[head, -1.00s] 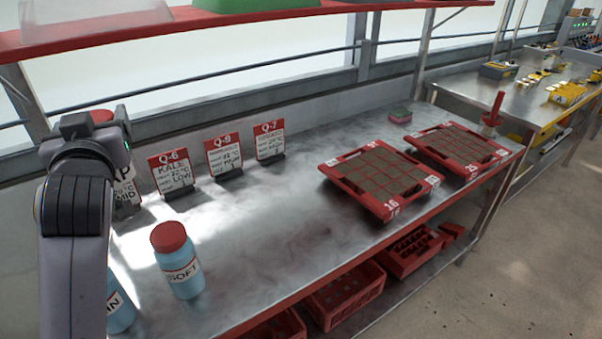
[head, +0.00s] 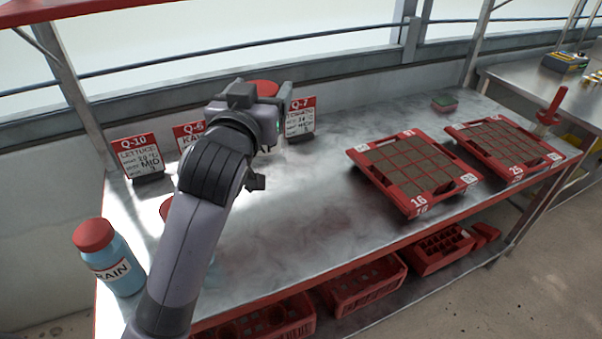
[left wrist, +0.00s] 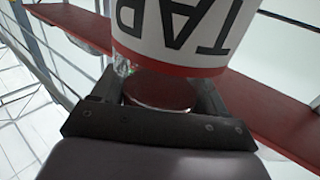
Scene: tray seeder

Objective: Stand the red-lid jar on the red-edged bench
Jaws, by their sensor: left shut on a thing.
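My left gripper (head: 264,102) is shut on a red-lid jar (head: 263,87), over the back of the red-edged bench (head: 300,205). In the left wrist view the jar (left wrist: 185,35) has a white label reading TAP, upside down, with a red band, between the fingers (left wrist: 162,98). Its base is hidden, so I cannot tell whether it touches the bench. Another red-lid jar, marked RAIN (head: 108,260), stands at the left end. A third red lid (head: 165,209) shows partly behind my arm. My right gripper is not in view.
Cards Q-10 (head: 142,158), Q-6 (head: 186,136) and Q-7 (head: 300,120) stand along the back. Mid-bench is clear. A red shelf (left wrist: 275,125) hangs overhead.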

